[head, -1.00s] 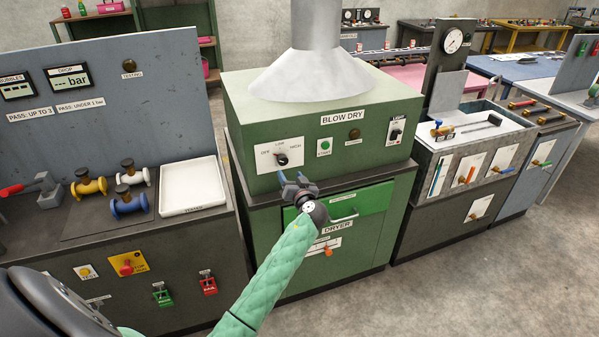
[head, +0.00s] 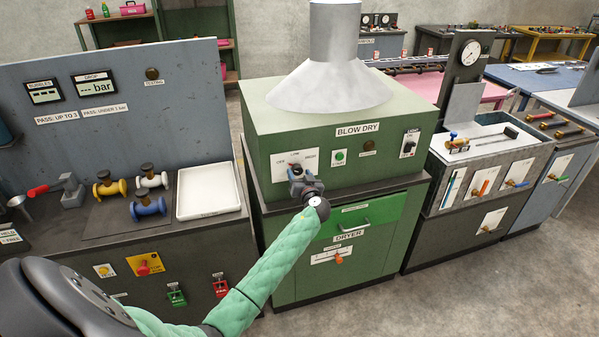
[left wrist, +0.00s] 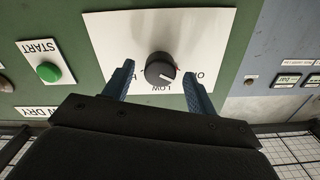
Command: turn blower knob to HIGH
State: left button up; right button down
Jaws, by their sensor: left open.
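The blower knob (left wrist: 161,68) is a round black dial on a white plate (left wrist: 222,25) on the green BLOW DRY box. In the left wrist view the plate is upside down, with LOW below the knob, OFF to its right and the H of HIGH to its left. The knob's white pointer mark points down and slightly right, near LOW. My left gripper (left wrist: 158,88) is open, with its blue fingers either side of the knob and gaps visible. In the head view my left gripper (head: 300,178) covers most of the knob. My right gripper is not in view.
A green START button (head: 339,157) and a lamp (head: 368,147) sit right of the plate. Below are a green drawer (head: 365,215) with a handle and an orange lever (head: 338,257).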

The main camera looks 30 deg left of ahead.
pick_arm(q)
jog(key=shift+w+a, duration=0.15)
jog(key=shift+a, duration=0.05)
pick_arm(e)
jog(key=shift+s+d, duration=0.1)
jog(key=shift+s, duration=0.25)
pick_arm(q)
jog(key=c, duration=1)
jog(key=shift+f, duration=0.1)
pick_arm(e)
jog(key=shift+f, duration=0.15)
